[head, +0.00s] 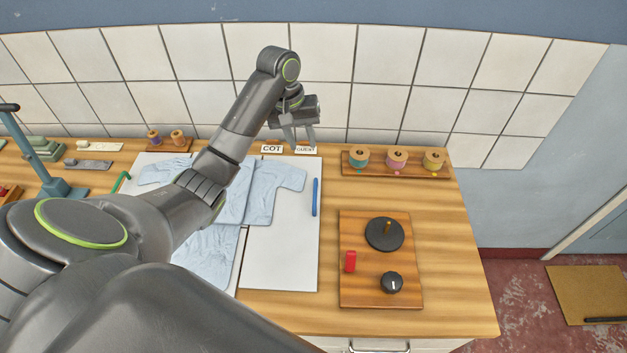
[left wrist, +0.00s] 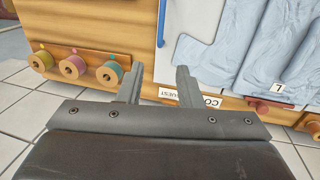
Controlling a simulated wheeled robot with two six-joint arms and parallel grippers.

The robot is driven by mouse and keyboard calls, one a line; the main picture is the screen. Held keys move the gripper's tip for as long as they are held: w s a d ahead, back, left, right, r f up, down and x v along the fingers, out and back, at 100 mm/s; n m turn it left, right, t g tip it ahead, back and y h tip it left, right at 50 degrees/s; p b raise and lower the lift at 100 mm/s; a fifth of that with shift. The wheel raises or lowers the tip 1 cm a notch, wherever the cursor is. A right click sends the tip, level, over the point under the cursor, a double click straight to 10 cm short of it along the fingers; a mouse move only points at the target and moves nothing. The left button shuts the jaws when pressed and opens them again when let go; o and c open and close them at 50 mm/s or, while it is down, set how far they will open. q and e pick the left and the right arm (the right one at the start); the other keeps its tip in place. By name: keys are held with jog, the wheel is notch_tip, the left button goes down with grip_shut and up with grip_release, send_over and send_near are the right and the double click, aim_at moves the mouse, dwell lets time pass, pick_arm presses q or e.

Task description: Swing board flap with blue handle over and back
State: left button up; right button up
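The white board flap (head: 278,258) lies flat on the wooden table, with a blue handle (head: 316,197) along its right edge. A light blue garment (head: 275,188) lies partly on this flap and partly on the board to its left. My left gripper (head: 298,139) is above the back edge of the table, beyond the flap, with its fingers apart and empty. In the left wrist view the open fingers (left wrist: 160,86) point toward the table edge, and the blue handle (left wrist: 161,22) shows beyond them, not touched. My right gripper is not in view.
A green handle (head: 121,182) is at the left board. Cards (head: 272,149) stand at the back. A spool rack (head: 396,163) is at the back right. A wooden panel (head: 380,295) with a black disc, red switch and knob lies right of the flap. Tiled wall rises behind.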

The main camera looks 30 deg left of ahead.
pick_arm(q)
notch_tip(320, 180, down, 3)
jog(key=b, duration=0.7)
send_over(315, 183)
jog(key=a, duration=0.2)
notch_tip(315, 183, down, 6)
jog(key=f, duration=0.2)
jog(key=d+f, duration=0.1)
jog(key=f, duration=0.1)
jog(key=shift+s+d+f, duration=0.15)
jog(key=shift+d+f, duration=0.05)
jog(key=shift+f, duration=0.2)
jog(key=shift+d+f+p, duration=0.1)
jog(key=shift+f+p, duration=0.2)
jog(key=shift+f, duration=0.3)
grip_shut()
